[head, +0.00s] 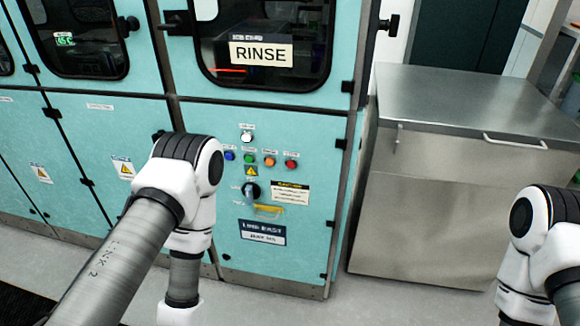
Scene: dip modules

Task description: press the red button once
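The red button (291,165) is a small round knob on the teal cabinet panel, at the right end of a row of coloured buttons. Beside it in the row are an orange button (269,161), a green button (249,158) and a blue button (229,156). A white button (246,137) sits above the row. My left arm reaches in from the left, with its lower links left of the panel; its gripper is below the picture. My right arm shows at the lower right edge; its gripper is also out of view. Nothing touches the red button.
Below the row are a warning triangle, a black rotary switch (251,190) and a yellow handle (268,211). A window with a RINSE sign (261,54) is above. A stainless steel cabinet (455,185) stands to the right. Grey floor (385,300) is clear in front.

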